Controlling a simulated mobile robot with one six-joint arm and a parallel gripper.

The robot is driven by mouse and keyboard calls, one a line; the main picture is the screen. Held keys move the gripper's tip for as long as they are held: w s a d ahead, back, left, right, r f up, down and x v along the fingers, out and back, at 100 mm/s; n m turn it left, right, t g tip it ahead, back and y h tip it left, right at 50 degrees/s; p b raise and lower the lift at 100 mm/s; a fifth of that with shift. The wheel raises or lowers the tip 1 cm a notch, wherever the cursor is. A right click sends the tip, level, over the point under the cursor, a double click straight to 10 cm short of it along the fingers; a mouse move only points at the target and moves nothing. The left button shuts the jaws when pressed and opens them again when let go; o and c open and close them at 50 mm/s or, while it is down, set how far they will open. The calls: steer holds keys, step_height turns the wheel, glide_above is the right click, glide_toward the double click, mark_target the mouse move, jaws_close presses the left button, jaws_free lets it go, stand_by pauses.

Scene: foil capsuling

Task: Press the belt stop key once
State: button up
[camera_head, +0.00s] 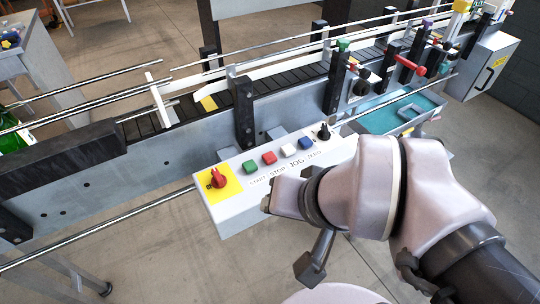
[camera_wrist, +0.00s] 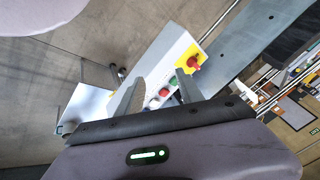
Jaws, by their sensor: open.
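The white control box (camera_head: 222,213) is fixed to the side of the conveyor. Its sloped top has a row of keys: green start key (camera_head: 250,167), red stop key (camera_head: 269,158), white jog key (camera_head: 288,150) and blue key (camera_head: 305,143). The stop key also shows in the wrist view (camera_wrist: 163,92), between the fingers in the picture. My gripper (camera_wrist: 159,76) is open and empty, with its fingers spread over the view of the box. I cannot tell its height above the keys. In the head view my arm covers the box's front right part, and the fingertips are not clear.
A red rotary knob on a yellow plate (camera_head: 218,178) sits at the box's left end. A black knob (camera_head: 324,132) stands at its right end. The conveyor's dark post (camera_head: 243,112) and guide rails rise just behind. A teal tray (camera_head: 385,118) lies to the right.

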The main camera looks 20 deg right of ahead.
jaws_close()
stand_by(1.5)
